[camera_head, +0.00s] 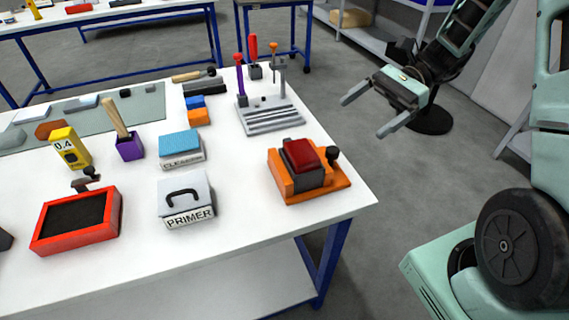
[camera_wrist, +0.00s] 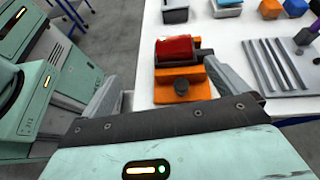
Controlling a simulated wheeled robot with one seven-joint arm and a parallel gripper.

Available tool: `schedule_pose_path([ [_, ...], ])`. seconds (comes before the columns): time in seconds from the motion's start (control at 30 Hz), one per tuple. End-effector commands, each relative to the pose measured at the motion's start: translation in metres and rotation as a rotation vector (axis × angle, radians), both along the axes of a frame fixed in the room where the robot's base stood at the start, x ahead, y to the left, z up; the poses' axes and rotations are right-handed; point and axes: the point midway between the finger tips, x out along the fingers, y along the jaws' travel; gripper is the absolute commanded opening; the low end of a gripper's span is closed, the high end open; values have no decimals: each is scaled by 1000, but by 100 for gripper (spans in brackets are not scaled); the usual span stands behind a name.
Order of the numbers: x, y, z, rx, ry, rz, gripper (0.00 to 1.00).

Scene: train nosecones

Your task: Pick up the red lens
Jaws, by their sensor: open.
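The red lens (camera_head: 300,154) sits on a dark block on an orange stand (camera_head: 328,190) near the right edge of the white table. It also shows in the wrist view (camera_wrist: 174,49), on the same orange stand (camera_wrist: 183,90), beyond my fingers. My gripper (camera_head: 365,115) is open and empty, off the right side of the table, apart from the lens. In the wrist view its two fingers (camera_wrist: 170,90) are spread wide, with the orange stand seen between them. A dark round knob (camera_head: 333,153) stands at the stand's right side.
The PRIMER box (camera_head: 187,196) and the CLEANER box (camera_head: 181,148) stand left of the stand. Behind it is a grey slotted rack (camera_head: 268,118) with upright tools. An open red tray (camera_head: 78,218) is at front left. Bare tabletop lies around the stand.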

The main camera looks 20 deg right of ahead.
Motion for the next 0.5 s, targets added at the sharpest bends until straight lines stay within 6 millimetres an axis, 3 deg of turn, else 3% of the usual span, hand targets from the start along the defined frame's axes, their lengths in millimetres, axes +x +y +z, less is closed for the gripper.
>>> schedule_pose_path([
  [0.07, 6, -19, -8, 37, 26, -77, 98],
  [0.17, 9, -24, -9, 58, 39, -113, 98],
  [0.5, 8, 35, -31, 59, 43, -110, 98],
])
